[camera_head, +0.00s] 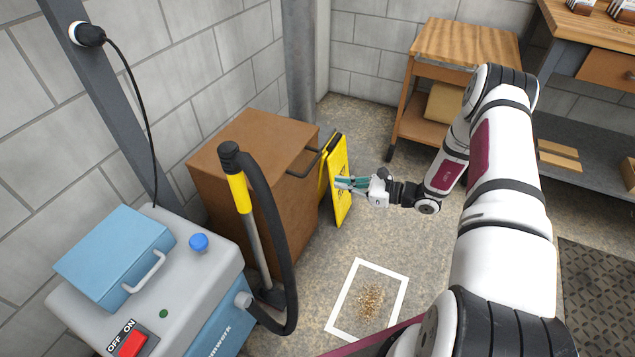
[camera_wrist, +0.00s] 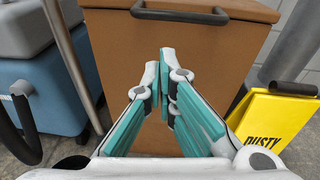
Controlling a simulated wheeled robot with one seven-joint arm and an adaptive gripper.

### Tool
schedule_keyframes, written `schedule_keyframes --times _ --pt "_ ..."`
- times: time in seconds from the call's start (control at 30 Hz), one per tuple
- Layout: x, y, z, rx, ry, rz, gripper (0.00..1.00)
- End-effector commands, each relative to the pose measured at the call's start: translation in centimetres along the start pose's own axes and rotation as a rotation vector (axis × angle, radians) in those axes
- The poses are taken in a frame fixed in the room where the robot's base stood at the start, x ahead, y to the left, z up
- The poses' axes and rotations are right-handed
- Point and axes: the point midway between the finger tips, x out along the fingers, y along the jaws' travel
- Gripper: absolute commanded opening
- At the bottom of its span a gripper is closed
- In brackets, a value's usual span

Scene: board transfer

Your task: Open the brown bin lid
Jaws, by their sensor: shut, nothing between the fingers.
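The brown bin (camera_head: 224,158) stands against the left wall in the head view, with its flat lid (camera_head: 240,135) down. A dark bar handle (camera_head: 306,158) sticks out at the lid's front edge. In the wrist view the bin's front (camera_wrist: 215,75) fills the middle, with the handle (camera_wrist: 180,15) across the top. My gripper (camera_head: 340,183) is in front of the bin, below and apart from the handle. Its teal-padded fingers (camera_wrist: 167,57) are shut and empty, pointing at the bin's front.
A yellow folding sign (camera_head: 341,185) stands right beside the bin, near my gripper. A blue-grey machine (camera_head: 190,270) and its vacuum hose (camera_head: 285,240) stand at the left. A white floor frame (camera_head: 396,303) surrounds scattered debris (camera_head: 370,300). A wooden cart (camera_head: 465,45) is behind.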

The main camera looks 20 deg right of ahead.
Motion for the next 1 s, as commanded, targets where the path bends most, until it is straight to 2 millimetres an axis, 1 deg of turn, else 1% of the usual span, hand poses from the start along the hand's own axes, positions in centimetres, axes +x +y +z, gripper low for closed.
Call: schedule_keyframes --times 0.03,0.1,0.23,0.37,0.47,0.8,0.83,0.9,1.0 --pt "-0.1 -0.1 -1.7 0.026 -0.008 -0.027 0.00" --pt "-0.2 -0.3 -2.8 0.046 -0.015 -0.052 0.00" --pt "0.0 -0.5 -3.5 0.060 -0.019 -0.071 0.00" --pt "1.3 -0.6 -3.5 0.059 -0.019 -0.069 0.00" --pt "3.1 -0.6 -3.5 0.059 -0.019 -0.067 0.00" --pt "9.8 -1.1 -3.4 0.058 -0.019 -0.066 0.00" --pt "10.1 -1.1 -3.2 0.058 -0.019 -0.067 0.00" --pt "9.2 -1.3 -1.9 0.057 -0.017 -0.070 0.00" --pt "8.8 -1.3 -0.8 0.057 -0.017 -0.069 0.00"
